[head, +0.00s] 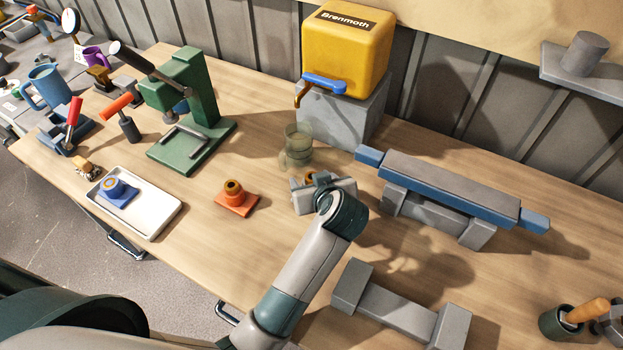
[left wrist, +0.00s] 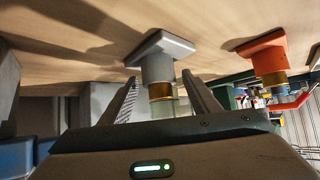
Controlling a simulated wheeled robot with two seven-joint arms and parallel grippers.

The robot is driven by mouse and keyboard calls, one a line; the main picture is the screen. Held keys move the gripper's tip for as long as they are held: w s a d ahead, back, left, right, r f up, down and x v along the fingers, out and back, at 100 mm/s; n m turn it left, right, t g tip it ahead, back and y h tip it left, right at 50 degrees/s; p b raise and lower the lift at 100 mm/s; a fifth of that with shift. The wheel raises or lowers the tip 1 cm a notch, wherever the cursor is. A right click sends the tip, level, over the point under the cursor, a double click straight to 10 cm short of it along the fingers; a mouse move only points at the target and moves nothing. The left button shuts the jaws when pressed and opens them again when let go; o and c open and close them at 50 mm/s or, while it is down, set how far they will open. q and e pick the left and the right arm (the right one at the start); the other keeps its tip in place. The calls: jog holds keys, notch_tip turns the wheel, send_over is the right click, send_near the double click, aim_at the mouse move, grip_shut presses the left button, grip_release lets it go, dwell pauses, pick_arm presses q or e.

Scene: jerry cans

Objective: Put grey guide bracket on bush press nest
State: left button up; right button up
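The grey guide bracket (left wrist: 165,58) has a square flange, a round body and a brass-coloured bush. In the left wrist view, which shows the table at the top, it stands between the fingertips of my left gripper (left wrist: 159,80), which is open with gaps on both sides. In the head view my left gripper (head: 322,194) mostly hides the bracket. The green bush press (head: 196,90) stands at the back left, lever raised. A grey U-shaped frame (head: 185,137) on its base looks like the nest and appears empty. My right gripper is not in view.
An orange bracket (head: 236,204) lies left of my gripper, and a blue one (head: 117,198) sits in a white tray (head: 155,220). A clear cup (head: 298,148) stands behind the gripper, below the yellow dispenser (head: 345,50). Blue-and-grey bar fixture (head: 450,190) stands right.

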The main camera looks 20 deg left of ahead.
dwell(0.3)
pick_arm(q)
jog(key=shift+r, duration=0.2)
jog(key=shift+p+v, duration=0.85)
jog(key=shift+p, duration=0.1)
jog(key=p+v, duration=0.9)
jog(key=v, duration=0.1)
jog(key=shift+p, duration=0.4)
jog(key=shift+s, duration=0.1)
